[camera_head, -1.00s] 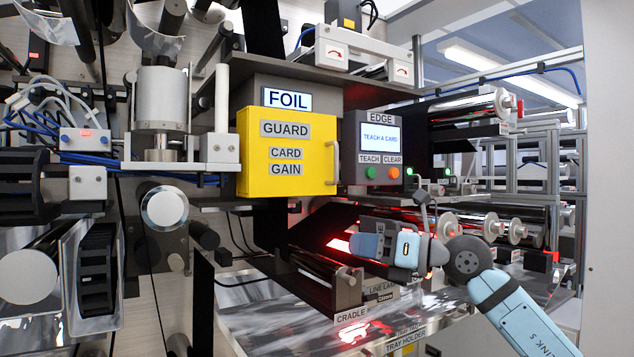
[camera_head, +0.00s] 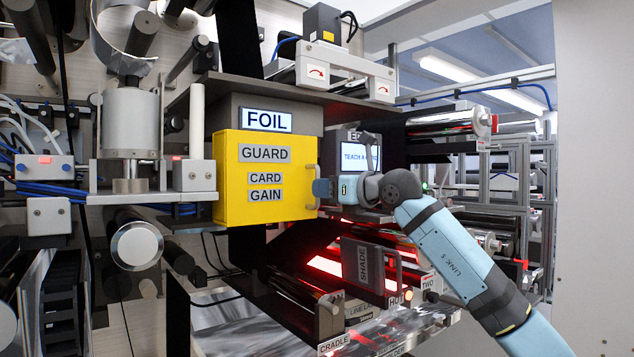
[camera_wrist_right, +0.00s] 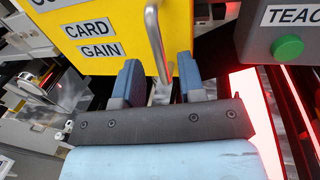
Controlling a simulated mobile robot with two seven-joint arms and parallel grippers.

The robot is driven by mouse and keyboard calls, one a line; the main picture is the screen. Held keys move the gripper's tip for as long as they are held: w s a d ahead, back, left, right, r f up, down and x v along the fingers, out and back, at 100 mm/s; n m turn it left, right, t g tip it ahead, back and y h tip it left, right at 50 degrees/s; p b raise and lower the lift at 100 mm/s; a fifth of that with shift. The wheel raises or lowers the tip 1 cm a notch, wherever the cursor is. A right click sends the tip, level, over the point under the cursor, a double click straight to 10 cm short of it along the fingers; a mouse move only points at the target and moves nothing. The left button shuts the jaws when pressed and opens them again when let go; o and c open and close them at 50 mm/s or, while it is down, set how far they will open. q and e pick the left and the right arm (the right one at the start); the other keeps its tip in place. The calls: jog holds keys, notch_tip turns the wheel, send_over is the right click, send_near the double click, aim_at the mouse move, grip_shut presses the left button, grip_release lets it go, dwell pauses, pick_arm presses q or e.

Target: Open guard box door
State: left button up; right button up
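The yellow guard box (camera_head: 235,205) is labelled GUARD, CARD and GAIN, and its front door looks closed. Its metal bar handle (camera_head: 311,180) stands at the door's right edge. It also shows in the right wrist view (camera_wrist_right: 153,30). My right gripper (camera_head: 318,188) is at the lower part of the handle in the head view. In the right wrist view the gripper's two blue fingers (camera_wrist_right: 160,76) are apart, with the handle's lower end between them. A gap shows beside the handle, and I cannot see contact. My left gripper is out of view.
The EDGE box with its green button (camera_wrist_right: 287,48) sits just right of the guard box, partly hidden by my right arm. A FOIL sign (camera_head: 267,119) is above. Below are glowing red strips and a SHADE plate (camera_head: 366,265). Rollers (camera_head: 135,246) stand left.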

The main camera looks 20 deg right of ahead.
aim_at(317, 200)
jog(key=shift+x, duration=1.6)
grip_shut()
jog(key=shift+s, duration=0.1)
